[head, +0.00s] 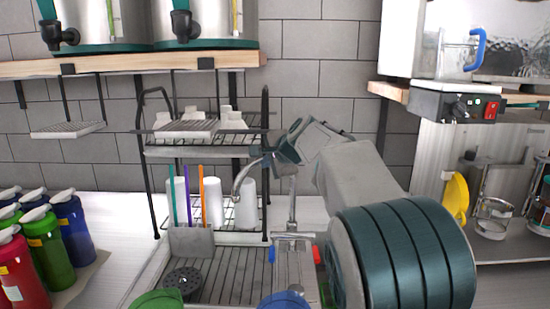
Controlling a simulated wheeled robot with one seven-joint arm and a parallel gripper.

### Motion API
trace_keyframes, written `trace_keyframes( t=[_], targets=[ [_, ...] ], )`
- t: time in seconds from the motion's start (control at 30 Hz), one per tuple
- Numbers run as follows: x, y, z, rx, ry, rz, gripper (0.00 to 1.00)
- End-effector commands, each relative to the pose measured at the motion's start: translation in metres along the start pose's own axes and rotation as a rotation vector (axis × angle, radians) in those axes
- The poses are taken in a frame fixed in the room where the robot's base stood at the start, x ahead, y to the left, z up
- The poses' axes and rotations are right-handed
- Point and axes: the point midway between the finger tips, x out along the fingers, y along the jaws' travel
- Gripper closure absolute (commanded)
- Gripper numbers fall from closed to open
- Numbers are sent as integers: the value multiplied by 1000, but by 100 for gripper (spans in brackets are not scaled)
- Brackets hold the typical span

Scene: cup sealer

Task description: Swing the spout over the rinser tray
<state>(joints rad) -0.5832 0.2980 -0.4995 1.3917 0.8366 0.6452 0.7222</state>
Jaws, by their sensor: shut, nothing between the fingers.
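The faucet's curved metal spout (240,178) arches to the left and its tip points down. In the picture its tip is above the back part of the ribbed metal rinser tray (228,268); the exact depth is hard to tell. A round black rinser (185,281) sits at the tray's left front. The faucet's upright pipe (292,205) rises from a base with a blue and a red handle. My gripper (268,160) is shut and empty, beside the top of the spout. I cannot tell whether it touches the spout, and its fingertips are small here.
A black wire rack (205,150) with white cups and coloured straws stands behind the tray. Coloured bottles (65,230) fill the left. A yellow scoop (455,198) and a control box (455,102) are on the right. Green and blue round tops poke in at the bottom edge.

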Motion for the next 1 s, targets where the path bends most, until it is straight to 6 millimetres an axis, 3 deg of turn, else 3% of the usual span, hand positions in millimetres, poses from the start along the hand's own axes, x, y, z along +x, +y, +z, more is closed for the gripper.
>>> trace_keyframes(
  t=[1.0],
  targets=[
    [28,-14,6,-1,0,0,100]
  ],
)
